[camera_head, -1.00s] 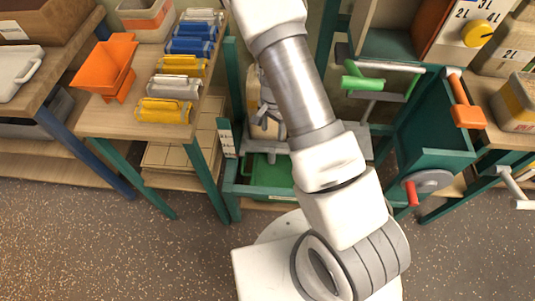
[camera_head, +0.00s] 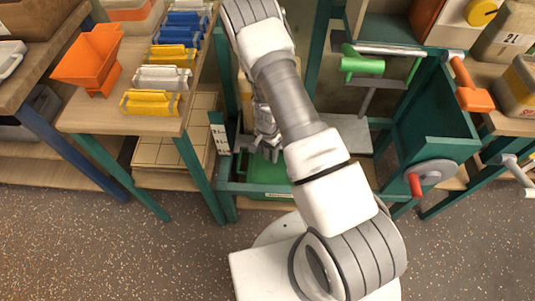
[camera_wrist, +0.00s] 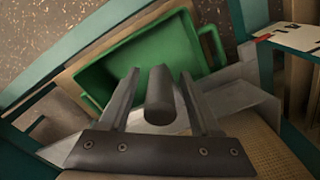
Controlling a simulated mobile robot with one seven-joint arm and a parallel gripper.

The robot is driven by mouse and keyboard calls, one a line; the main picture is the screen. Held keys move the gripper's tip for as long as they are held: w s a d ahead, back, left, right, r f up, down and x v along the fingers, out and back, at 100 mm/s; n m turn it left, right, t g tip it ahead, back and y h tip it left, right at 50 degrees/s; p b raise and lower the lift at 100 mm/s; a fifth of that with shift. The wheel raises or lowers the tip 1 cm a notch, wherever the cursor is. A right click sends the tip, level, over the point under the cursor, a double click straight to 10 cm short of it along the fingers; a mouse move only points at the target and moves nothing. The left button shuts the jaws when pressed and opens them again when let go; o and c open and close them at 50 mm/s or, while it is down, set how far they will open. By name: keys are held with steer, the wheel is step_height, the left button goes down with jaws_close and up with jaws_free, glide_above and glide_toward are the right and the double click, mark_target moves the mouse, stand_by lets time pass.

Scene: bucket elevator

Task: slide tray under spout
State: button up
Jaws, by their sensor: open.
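The green tray (camera_wrist: 150,60) fills the upper middle of the wrist view, with a handle loop (camera_wrist: 211,45) at its right end. In the head view the tray (camera_head: 268,172) sits low inside the teal frame, partly hidden by my arm. My gripper (camera_wrist: 158,78) is open, its two fingers apart and pointing toward the tray's near side. A grey rounded piece (camera_wrist: 160,95) shows between the fingers; I cannot tell whether it touches them. In the head view my gripper (camera_head: 263,148) is just above the tray. I cannot make out the spout clearly.
Teal posts (camera_head: 191,170) and a wooden shelf with yellow, white and blue bins (camera_head: 150,102) stand left of the tray. A hand wheel with a red grip (camera_head: 416,184) and a teal hopper (camera_head: 435,120) are on the right.

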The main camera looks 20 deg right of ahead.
steer(key=shift+f, duration=0.1)
jaws_close()
stand_by(0.3)
stand_by(1.1)
